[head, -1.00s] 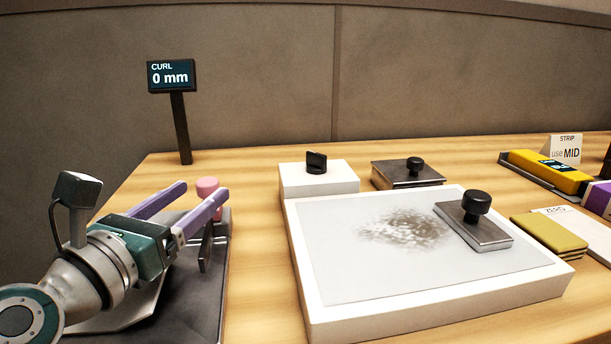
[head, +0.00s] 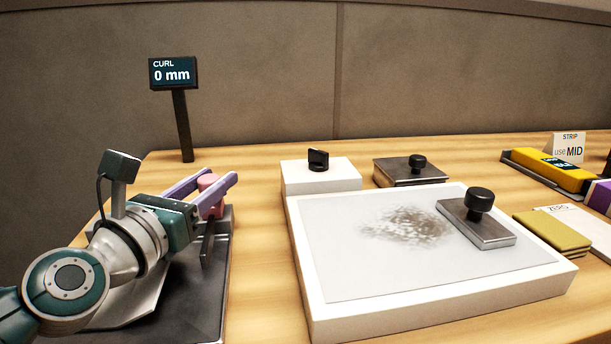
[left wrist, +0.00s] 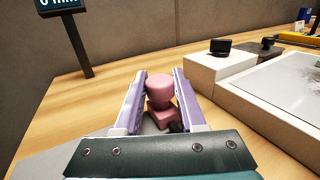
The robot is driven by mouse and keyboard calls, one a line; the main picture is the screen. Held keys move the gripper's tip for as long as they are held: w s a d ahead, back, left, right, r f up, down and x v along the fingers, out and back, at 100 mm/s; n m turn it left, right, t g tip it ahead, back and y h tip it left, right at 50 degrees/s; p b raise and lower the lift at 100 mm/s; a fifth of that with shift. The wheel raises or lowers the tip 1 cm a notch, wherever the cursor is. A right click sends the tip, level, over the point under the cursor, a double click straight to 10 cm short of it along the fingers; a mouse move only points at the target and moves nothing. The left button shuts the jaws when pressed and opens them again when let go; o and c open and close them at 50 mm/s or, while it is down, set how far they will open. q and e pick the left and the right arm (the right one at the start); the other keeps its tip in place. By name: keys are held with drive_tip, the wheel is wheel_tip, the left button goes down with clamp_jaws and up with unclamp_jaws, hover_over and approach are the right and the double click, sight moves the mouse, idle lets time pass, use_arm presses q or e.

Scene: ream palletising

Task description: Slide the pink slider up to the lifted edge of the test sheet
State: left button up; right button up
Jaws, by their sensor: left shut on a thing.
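The pink slider (head: 210,184) is a small knobbed piece at the back of the dark gauge base on the left. My left gripper (head: 213,186) has its purple fingers on either side of it and is shut on it; this also shows in the left wrist view, with the slider (left wrist: 160,92) between the fingers (left wrist: 161,95). A pale curled sheet (head: 128,298) lies on the dark base (head: 205,300), partly hidden by my arm. The display (head: 173,73) reads CURL 0 mm. My right gripper is not in view.
Right of the base stands a white block (head: 325,318) with a grey-smudged sheet and a knobbed metal weight (head: 476,222). Behind it are a white box (head: 320,178) and another weight (head: 410,172). Yellow pads (head: 550,232) lie at the right. Bare wood separates base and block.

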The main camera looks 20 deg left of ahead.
use_arm(q)
clamp_jaws()
idle(0.8)
